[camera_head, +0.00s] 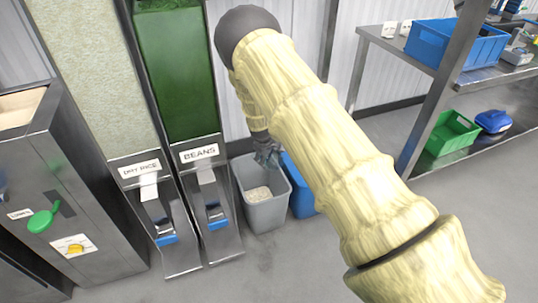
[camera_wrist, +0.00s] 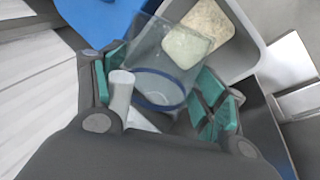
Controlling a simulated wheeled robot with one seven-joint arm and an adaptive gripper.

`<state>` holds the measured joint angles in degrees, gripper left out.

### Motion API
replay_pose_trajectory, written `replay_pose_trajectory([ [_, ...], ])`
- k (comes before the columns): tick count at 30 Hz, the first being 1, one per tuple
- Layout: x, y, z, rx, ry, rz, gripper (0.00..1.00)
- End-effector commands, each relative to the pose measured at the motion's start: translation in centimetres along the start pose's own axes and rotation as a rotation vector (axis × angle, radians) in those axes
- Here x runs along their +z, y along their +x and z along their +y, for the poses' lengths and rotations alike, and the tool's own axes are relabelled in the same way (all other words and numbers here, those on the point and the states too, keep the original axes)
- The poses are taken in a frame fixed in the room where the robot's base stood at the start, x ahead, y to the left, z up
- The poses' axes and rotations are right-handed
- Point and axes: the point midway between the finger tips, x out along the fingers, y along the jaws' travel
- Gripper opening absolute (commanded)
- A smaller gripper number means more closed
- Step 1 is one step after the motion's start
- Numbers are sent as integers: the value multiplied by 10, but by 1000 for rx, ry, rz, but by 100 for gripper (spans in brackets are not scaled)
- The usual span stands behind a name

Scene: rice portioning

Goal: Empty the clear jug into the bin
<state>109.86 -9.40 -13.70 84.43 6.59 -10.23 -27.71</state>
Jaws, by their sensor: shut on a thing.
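The clear jug (camera_wrist: 150,55) is between the teal pads of my gripper (camera_wrist: 165,82) in the wrist view. My gripper is shut on it. The jug is see-through with a blue ring, and its wall overlaps the grey bin (camera_wrist: 243,62). A pale patch shows through the wall; I cannot tell whether it is in the jug or the bin. In the head view my gripper (camera_head: 267,152) is just above the back of the grey bin (camera_head: 268,217), which holds pale grains (camera_head: 258,194). I cannot make out the jug there.
A blue bin (camera_head: 300,190) stands right beside the grey one. The dry rice dispenser (camera_head: 140,168) and beans dispenser (camera_head: 199,153) stand to the left. A metal shelf (camera_head: 430,100) with a blue crate (camera_head: 455,42) and a green crate (camera_head: 450,133) is at the right. Floor in front is clear.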

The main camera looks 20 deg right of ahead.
Motion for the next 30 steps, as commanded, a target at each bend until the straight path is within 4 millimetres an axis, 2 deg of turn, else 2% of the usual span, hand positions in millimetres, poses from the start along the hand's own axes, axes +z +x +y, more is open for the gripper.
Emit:
replay_pose_trajectory([
  [30,-2,-16,6,-1,189,512,41],
])
